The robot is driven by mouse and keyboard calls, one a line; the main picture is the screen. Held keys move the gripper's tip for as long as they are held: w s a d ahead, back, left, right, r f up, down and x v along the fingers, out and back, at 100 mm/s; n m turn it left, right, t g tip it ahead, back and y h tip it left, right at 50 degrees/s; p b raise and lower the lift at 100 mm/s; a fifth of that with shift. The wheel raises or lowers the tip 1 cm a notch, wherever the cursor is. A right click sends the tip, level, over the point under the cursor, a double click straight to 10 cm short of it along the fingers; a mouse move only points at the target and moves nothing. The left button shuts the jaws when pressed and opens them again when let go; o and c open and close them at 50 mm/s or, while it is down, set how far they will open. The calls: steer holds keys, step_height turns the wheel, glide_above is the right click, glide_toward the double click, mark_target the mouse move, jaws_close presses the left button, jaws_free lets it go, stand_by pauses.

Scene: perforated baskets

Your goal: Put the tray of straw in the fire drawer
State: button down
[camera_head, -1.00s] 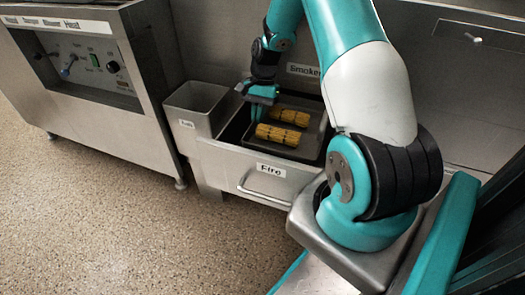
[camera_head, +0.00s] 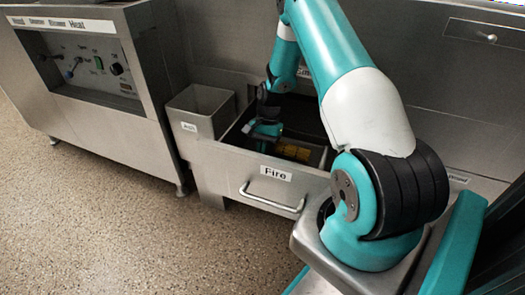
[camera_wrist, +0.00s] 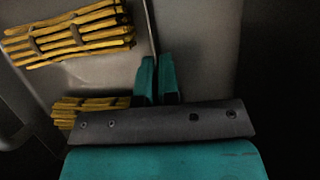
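The grey metal tray (camera_wrist: 95,75) is down inside the open fire drawer (camera_head: 233,183), low behind its front wall. Two yellow straw bundles (camera_wrist: 70,36) lie in the tray, side by side in the wrist view. In the head view only part of the straw (camera_head: 293,151) shows over the drawer's front. My gripper (camera_head: 264,130) reaches down into the drawer at its left part. In the wrist view its teal fingers (camera_wrist: 156,78) are close together with the tray's upright rim between them. Whether the tray rests on the drawer's bottom is hidden.
A metal bin labelled Ash (camera_head: 190,127) stands just left of the drawer. A control cabinet (camera_head: 95,68) stands farther left. The drawer's bar handle (camera_head: 272,202) faces the open speckled floor (camera_head: 100,220). A metal wall rises behind the drawer.

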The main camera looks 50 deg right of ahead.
steer(key=shift+f, duration=0.1)
steer(key=c, duration=1.3)
jaws_free()
steer(key=shift+c, duration=0.2)
